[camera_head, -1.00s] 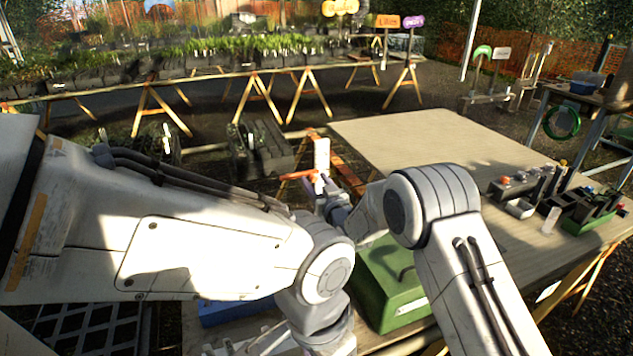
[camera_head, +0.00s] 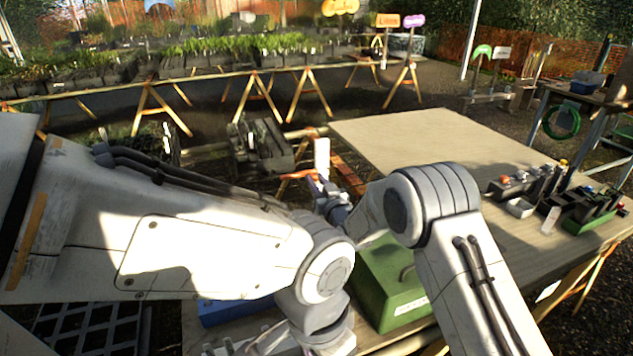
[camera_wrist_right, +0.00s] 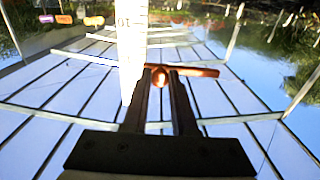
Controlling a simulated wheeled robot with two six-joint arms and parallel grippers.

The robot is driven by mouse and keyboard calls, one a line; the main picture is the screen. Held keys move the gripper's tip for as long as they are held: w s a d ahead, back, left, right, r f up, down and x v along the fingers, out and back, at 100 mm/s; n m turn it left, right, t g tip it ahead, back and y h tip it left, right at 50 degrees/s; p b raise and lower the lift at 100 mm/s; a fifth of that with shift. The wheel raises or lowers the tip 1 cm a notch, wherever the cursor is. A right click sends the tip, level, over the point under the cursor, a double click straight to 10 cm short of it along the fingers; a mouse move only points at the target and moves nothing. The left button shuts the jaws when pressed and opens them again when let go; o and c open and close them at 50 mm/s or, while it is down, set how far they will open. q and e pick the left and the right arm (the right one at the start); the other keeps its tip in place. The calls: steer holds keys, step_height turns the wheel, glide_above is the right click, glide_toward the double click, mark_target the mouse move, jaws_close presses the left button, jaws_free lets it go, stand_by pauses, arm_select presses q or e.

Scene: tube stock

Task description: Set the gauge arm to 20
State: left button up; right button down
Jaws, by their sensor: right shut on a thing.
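The gauge is a pale upright post (camera_head: 322,156) near the middle of the head view. In the right wrist view the post (camera_wrist_right: 131,45) carries scale marks and digits near the top edge, too unclear to read surely. An orange gauge arm (camera_head: 298,175) crosses beside the post. It also shows in the right wrist view (camera_wrist_right: 203,72), with a round copper-coloured knob. My right gripper (camera_head: 322,187) is shut on the gauge arm at this knob, beside the post (camera_wrist_right: 159,78).
A green box (camera_head: 388,285) stands on the table behind my right forearm. The wooden table (camera_head: 420,145) is clear at its far side. Racks with small coloured-topped items (camera_head: 530,187) and a green tray (camera_head: 588,220) stand at the right. A blue container (camera_head: 232,312) is below my left arm.

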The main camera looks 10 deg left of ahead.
stand_by(0.7)
step_height(320, 180, up, 5)
steer(key=shift+r+b, duration=0.1)
steer(key=shift+b, duration=0.2)
steer(key=c, duration=0.7)
jaws_free()
steer(key=b+v, duration=0.2)
steer(key=v, duration=0.8)
steer(key=shift+s+d+b, duration=0.2)
steer(key=shift+s+b, duration=0.05)
steer(key=shift+b, duration=0.1)
